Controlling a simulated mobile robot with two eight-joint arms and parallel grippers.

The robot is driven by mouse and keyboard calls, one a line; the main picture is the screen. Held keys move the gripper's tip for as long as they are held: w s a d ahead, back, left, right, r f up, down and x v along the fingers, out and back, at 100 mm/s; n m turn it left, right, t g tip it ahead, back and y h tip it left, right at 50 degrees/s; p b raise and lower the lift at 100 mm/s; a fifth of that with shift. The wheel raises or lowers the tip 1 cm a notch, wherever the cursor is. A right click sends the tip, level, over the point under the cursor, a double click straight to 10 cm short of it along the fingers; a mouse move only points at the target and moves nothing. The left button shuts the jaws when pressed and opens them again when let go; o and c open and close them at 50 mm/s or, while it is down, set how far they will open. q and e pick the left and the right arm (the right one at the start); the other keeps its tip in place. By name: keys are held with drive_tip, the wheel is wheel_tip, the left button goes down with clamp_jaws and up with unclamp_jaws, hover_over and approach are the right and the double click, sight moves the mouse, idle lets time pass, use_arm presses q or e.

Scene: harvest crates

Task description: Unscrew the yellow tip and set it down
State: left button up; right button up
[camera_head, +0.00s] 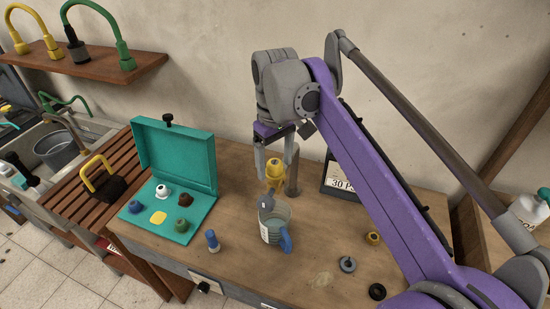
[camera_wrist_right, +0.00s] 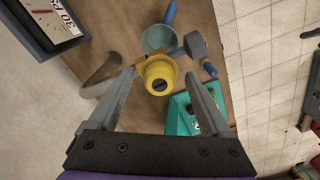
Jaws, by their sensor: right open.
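A yellow tip (camera_head: 275,172) sits beside a short grey post on the wooden bench, with a grey part below it. In the right wrist view the yellow tip (camera_wrist_right: 160,73) faces me, with a dark slot in its end. My right gripper (camera_head: 275,165) is open, with one finger on either side of the tip; I see gaps between the fingers and the tip in the wrist view. My left gripper is out of view.
A grey cup (camera_head: 284,213) with a blue handle stands just below the tip. A blue piece (camera_head: 212,241) stands to its left. A grey ring (camera_head: 347,265), a black ring (camera_head: 377,291) and a small brass-coloured piece (camera_head: 373,238) lie to the right.

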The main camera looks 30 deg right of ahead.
clamp_jaws()
drive_tip(key=n, duration=1.2)
drive_tip(key=shift+r, duration=0.1)
drive_tip(key=shift+c, duration=1.6)
unclamp_jaws()
